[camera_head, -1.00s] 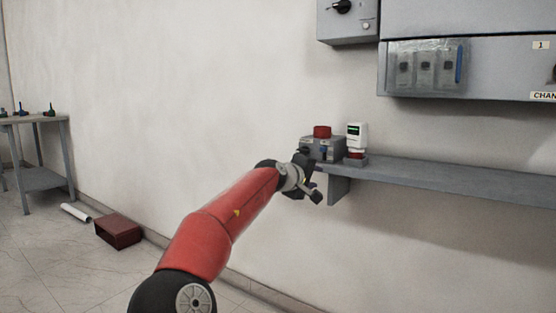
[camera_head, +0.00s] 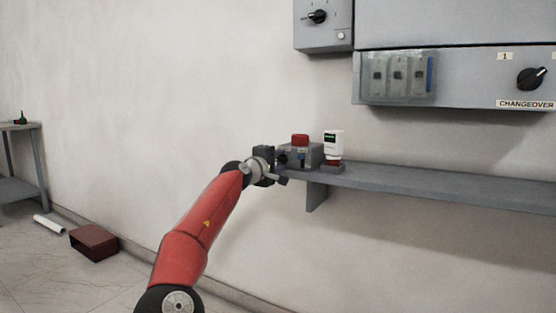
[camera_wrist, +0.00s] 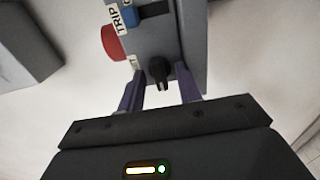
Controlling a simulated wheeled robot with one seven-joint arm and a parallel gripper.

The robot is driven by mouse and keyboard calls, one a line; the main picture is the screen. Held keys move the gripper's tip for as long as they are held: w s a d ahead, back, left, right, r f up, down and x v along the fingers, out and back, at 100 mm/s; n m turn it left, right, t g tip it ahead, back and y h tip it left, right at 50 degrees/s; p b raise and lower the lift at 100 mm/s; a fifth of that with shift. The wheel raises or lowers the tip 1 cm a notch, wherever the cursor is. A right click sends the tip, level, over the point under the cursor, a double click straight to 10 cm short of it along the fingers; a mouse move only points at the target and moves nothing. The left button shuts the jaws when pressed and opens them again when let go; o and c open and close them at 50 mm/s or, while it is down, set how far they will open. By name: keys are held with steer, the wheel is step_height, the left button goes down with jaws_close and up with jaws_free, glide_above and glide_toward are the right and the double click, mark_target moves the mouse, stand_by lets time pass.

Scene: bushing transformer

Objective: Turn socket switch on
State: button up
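A grey box (camera_head: 318,153) with a red button (camera_head: 300,140) on top stands at the left end of the shelf. In the wrist view its face (camera_wrist: 185,60) carries a black rotary knob (camera_wrist: 158,72), a blue part (camera_wrist: 129,17) by a "TRIP" label, and the red button (camera_wrist: 113,43) at its left. Which of these is the socket switch is not labelled in view. My gripper (camera_wrist: 159,88) is open, its two purple fingers apart on either side of the black knob. Contact with the knob cannot be told. In the head view my gripper (camera_head: 279,160) is at the box's left side.
Wall cabinets (camera_head: 450,75) with a changeover knob (camera_head: 531,78) hang above. A dark red open box (camera_head: 93,243) and a white tube (camera_head: 48,225) lie on the floor.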

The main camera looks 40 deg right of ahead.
steer(key=shift+d, duration=0.1)
steer(key=c, duration=0.7)
steer(key=shift+m, duration=0.3)
steer(key=m+b, duration=0.1)
steer(key=m, duration=0.3)
steer(key=shift+f, duration=0.15)
steer(key=m+b, duration=0.1)
steer(key=m, duration=0.3)
steer(key=shift+b, duration=0.35)
steer(key=m+b, duration=0.1)
steer(key=m, duration=0.4)
steer(key=m+b, duration=0.1)
steer(key=m, duration=0.3)
steer(key=shift+m, duration=0.3)
